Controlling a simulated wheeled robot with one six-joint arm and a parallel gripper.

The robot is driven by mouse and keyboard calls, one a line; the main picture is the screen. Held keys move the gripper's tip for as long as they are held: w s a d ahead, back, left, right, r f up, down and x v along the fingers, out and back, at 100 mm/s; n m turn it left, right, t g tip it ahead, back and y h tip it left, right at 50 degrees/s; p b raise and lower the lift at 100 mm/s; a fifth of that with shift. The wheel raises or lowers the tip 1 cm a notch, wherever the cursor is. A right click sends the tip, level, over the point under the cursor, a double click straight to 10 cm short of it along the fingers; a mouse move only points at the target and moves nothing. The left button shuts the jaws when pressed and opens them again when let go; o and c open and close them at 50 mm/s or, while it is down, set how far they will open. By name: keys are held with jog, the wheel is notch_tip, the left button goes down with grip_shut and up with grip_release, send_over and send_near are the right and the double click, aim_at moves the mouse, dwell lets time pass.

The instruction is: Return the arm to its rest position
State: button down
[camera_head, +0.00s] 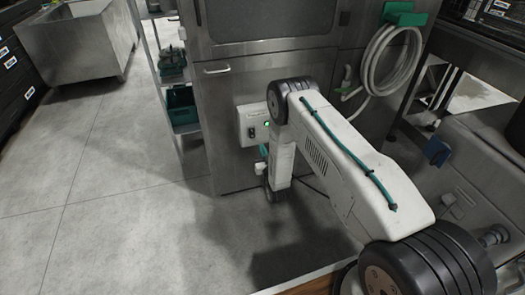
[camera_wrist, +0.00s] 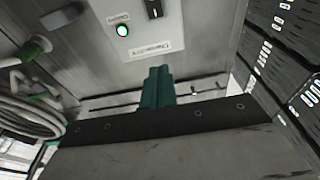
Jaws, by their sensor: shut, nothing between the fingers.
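My white arm (camera_head: 345,165) reaches from the lower right of the head view toward the front of a steel machine (camera_head: 225,100). It is bent, with its dark elbow joint raised and the forearm hanging down in front of the machine. In the wrist view my gripper (camera_wrist: 157,88) shows as teal fingers, closed together and empty. In the head view the gripper is mostly hidden by the arm. A control box (camera_head: 252,127) with a lit green button is on the machine front, just left of the forearm. The green button (camera_wrist: 122,31) also shows in the wrist view.
A coiled pale hose (camera_head: 392,65) hangs from a green holder at the upper right. A shelf with green bins (camera_head: 180,97) stands left of the machine. A steel tub (camera_head: 85,45) is at the upper left. A steel basin (camera_head: 470,175) is at right. The left floor is clear.

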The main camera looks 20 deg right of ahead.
jog(key=s+f+g, duration=0.3)
jog(key=f+g, duration=0.4)
jog(key=f, duration=0.3)
jog(key=s+r+g, duration=0.4)
jog(key=s+r, duration=0.3)
jog(key=r, duration=0.4)
jog(key=s+r+g, duration=0.5)
jog(key=s+r, duration=0.2)
jog(key=r, duration=0.3)
jog(key=s+r+g, duration=0.4)
jog(key=s+r, duration=0.4)
jog(key=r, duration=0.3)
jog(key=s+r+t, duration=0.1)
jog(key=s+r, duration=2.2)
jog(key=s, duration=0.1)
jog(key=shift+s+r+y, duration=0.3)
jog(key=shift+s+r, duration=0.05)
